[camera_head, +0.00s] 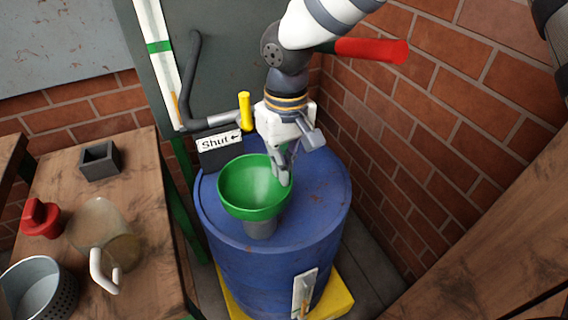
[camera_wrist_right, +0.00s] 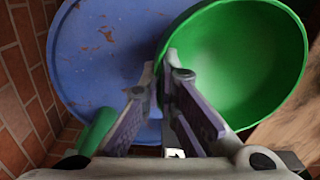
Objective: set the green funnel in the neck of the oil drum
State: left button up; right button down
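The green funnel (camera_head: 254,184) sits over the top of the blue oil drum (camera_head: 318,205), with its wide mouth up. A short grey cylinder (camera_head: 261,229) shows under its bowl; I cannot tell how far the spout goes into the neck. My right gripper (camera_head: 286,172) reaches down at the funnel's right edge. In the right wrist view its fingers (camera_wrist_right: 158,72) straddle the funnel's rim (camera_wrist_right: 240,65) closely, one inside the bowl and one outside, and look closed on it. The drum top (camera_wrist_right: 105,60) lies beyond. My left gripper is out of view.
A wooden table (camera_head: 50,175) at left holds a jug (camera_head: 103,235), a metal pot (camera_head: 38,290), a red object (camera_head: 40,218) and a grey box (camera_head: 99,160). Behind the drum are a "Shut" sign (camera_head: 220,141) and a yellow-handled lever (camera_head: 245,110). A brick wall (camera_head: 405,130) stands close at right.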

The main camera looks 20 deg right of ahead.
jog(key=shift+f, duration=0.7)
dwell(0.3)
jog(key=c, duration=1.7)
grip_release()
jog(key=shift+c, duration=0.4)
jog(key=c, duration=0.4)
jog(key=shift+r, duration=4)
